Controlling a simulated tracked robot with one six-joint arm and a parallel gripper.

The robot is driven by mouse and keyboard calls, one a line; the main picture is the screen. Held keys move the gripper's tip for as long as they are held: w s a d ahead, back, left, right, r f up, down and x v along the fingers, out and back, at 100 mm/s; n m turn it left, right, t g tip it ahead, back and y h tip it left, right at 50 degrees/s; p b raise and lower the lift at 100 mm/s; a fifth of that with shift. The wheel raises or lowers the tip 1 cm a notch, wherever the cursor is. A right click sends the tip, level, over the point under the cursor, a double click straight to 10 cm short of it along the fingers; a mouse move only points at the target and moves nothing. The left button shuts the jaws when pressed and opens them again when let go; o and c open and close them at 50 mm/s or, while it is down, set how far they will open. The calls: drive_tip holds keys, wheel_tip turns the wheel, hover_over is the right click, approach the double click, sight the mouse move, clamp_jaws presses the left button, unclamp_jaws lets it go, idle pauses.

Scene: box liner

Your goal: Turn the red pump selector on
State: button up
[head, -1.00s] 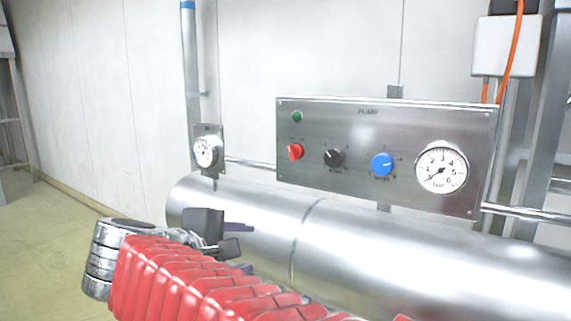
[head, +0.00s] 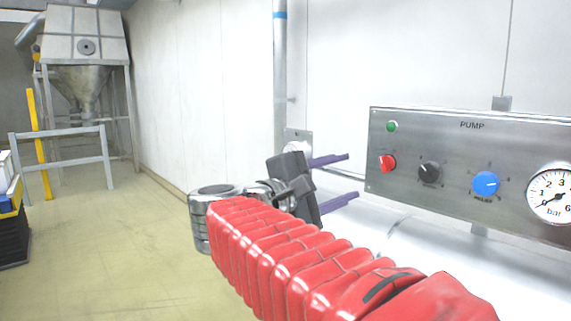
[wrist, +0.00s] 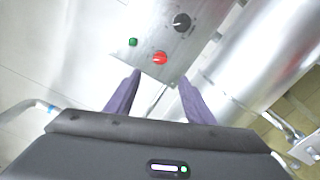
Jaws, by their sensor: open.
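The red selector knob (head: 387,163) is on the left side of the steel pump panel (head: 455,205), below a green button (head: 391,126). In the wrist view the red knob (wrist: 160,58) lies ahead of my gripper, between the lines of its two fingers. My gripper (head: 342,179) is open and empty, with its purple fingers pointing right towards the panel. In the wrist view the fingers (wrist: 162,74) are spread apart, and the knob is beyond their tips, not touched. The knob's exact pointer direction is too small to tell.
A black knob (head: 429,172), a blue knob (head: 485,183) and a bar gauge (head: 551,195) share the panel. A shiny steel tank (head: 400,250) lies below it. A vertical pipe (head: 280,90) and a small gauge plate (head: 298,140) stand behind my gripper.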

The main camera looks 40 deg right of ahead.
sight(383, 165)
drive_tip(key=shift+w+d, duration=0.2)
drive_tip(key=shift+d, duration=2.05)
drive_tip(key=shift+w+d, duration=0.25)
drive_tip(key=shift+d, duration=1.95)
drive_tip(key=shift+w+d, duration=0.2)
drive_tip(key=shift+d, duration=2.05)
